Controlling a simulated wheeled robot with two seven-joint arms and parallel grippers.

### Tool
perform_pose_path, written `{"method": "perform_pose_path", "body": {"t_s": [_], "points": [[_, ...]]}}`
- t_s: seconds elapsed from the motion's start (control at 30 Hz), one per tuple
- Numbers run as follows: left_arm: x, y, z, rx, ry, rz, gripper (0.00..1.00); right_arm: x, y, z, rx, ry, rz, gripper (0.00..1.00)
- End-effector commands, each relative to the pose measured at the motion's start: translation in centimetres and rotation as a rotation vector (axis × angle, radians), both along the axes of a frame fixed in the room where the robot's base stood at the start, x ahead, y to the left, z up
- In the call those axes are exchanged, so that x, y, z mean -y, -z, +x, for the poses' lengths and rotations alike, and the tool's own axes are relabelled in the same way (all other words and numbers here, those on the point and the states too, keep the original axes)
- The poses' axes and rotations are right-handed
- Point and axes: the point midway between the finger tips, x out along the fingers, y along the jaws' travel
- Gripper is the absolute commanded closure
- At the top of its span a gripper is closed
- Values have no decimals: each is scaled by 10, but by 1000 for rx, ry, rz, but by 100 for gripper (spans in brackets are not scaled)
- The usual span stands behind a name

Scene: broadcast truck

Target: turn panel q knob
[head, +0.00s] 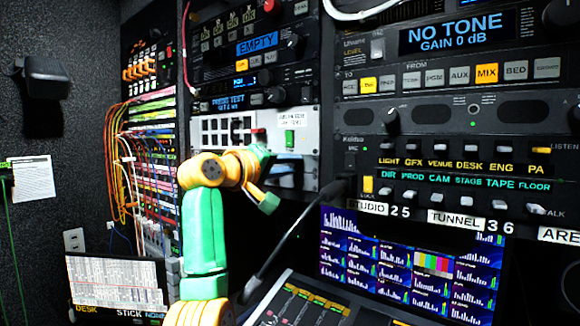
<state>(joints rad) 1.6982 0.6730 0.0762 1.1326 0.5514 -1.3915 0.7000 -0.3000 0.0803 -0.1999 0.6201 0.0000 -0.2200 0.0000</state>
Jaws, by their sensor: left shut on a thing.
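My left arm rises from the bottom with green and yellow links. Its gripper (272,184) is at the lower part of a pale grey panel (305,137) with dark square buttons and a green switch. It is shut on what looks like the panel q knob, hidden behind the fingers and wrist. I cannot read a label for that knob or tell how it is turned. My right gripper does not show.
A black bent cable or gooseneck (290,236) runs just right of my gripper. A screen with graphs (408,262) and a sloped console (300,302) lie below right. Patch cables (122,165) hang at left.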

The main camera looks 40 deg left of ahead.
Motion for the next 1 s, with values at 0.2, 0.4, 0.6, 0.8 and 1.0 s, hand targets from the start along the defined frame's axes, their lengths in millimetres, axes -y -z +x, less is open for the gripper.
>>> {"method": "perform_pose_path", "body": {"t_s": [0.2, 0.4, 0.6, 0.8, 1.0], "points": [[0, -1, 0, 26, -1, -200, 100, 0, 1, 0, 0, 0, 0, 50], [-1, 0, 0, 46, -1, -389, 100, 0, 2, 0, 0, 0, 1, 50], [-1, 0, 0, 66, -2, -578, 100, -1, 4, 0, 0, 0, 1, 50], [-1, 1, 0, 84, -2, -768, 100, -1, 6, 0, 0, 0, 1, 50], [0, 1, 0, 103, -3, -956, 100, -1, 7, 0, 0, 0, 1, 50]]}}
